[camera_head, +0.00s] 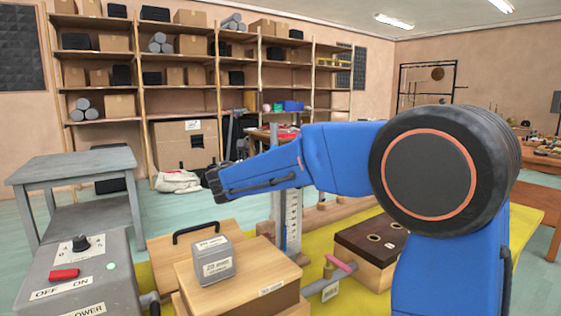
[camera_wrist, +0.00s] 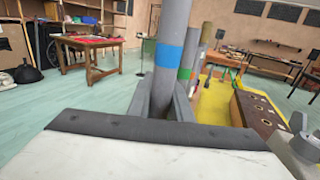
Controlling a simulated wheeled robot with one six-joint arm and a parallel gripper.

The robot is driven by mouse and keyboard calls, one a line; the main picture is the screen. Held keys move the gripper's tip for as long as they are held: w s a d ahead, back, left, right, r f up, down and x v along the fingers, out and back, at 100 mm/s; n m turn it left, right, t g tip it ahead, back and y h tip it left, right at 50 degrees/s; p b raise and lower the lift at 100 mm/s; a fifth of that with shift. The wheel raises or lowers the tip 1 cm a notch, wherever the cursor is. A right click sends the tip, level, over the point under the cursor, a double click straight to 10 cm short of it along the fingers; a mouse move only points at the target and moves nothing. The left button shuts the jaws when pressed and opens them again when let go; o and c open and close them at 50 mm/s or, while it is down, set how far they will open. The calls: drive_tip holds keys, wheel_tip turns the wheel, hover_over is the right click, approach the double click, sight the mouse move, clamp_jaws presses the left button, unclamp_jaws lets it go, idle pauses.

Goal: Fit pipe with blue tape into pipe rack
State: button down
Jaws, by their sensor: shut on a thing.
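In the wrist view my gripper (camera_wrist: 163,103) is shut on a grey pipe with a band of blue tape (camera_wrist: 168,55). The pipe stands nearly upright between the fingers, and its lower end is hidden. Just behind it to the right is a pipe with green tape (camera_wrist: 184,74). I cannot tell whether the two touch. In the head view a light wooden beam (camera_head: 345,214) with short uprights lies behind my arm; it may be the pipe rack, and is partly hidden. My fingers and the held pipe are not clear in the head view.
A grey switch box (camera_head: 82,268) and a grey table (camera_head: 75,165) stand left. Shelves line the back wall.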

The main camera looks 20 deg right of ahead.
drive_tip(key=shift+f, duration=0.35)
drive_tip(key=c, duration=1.5)
unclamp_jaws()
drive_tip(key=shift+c, duration=0.2)
drive_tip(key=v, duration=1.7)
drive_tip(key=shift+s, duration=0.2)
drive_tip(key=shift+a, duration=0.1)
